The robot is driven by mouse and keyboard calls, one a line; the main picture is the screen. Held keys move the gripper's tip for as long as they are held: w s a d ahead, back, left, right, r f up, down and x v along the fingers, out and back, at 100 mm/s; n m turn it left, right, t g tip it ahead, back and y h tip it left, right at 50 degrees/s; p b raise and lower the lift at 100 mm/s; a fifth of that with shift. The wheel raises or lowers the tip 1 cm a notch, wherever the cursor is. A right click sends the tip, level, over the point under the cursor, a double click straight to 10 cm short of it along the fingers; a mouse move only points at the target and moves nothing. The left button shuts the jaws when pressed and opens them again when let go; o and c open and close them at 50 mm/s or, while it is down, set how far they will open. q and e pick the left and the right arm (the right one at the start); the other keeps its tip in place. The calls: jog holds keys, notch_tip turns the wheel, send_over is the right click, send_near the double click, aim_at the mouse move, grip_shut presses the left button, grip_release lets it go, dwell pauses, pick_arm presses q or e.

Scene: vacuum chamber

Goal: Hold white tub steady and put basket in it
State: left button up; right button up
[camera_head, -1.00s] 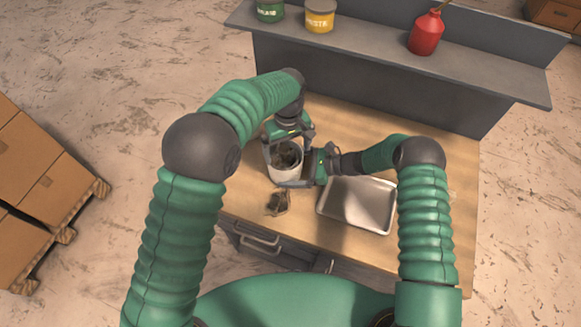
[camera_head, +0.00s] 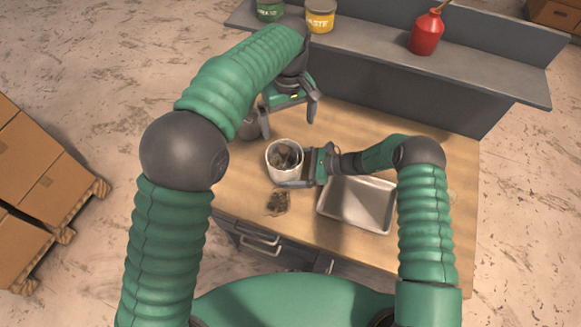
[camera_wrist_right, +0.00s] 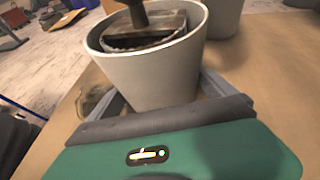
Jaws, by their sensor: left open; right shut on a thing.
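The white tub (camera_head: 270,167) stands upright on the wooden bench; it also fills the middle of the right wrist view (camera_wrist_right: 152,82). My right gripper (camera_head: 300,181) is shut on the tub from its right side, with one finger along the near side. The dark basket (camera_head: 287,156) sits inside the tub, its rim below the tub's rim; the right wrist view shows the basket (camera_wrist_right: 147,38) with a dark upright handle. Its bottom is hidden. My left gripper (camera_head: 290,108) is open and empty, above and behind the tub, apart from the basket.
A grey container (camera_head: 250,128) stands behind the tub, partly hidden by my left arm. A metal tray (camera_head: 357,205) lies right of the tub. A crumpled brown rag (camera_head: 277,202) lies in front. A raised shelf (camera_head: 375,45) holds cans and a red bottle (camera_head: 426,34).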

jog(key=o, duration=1.1)
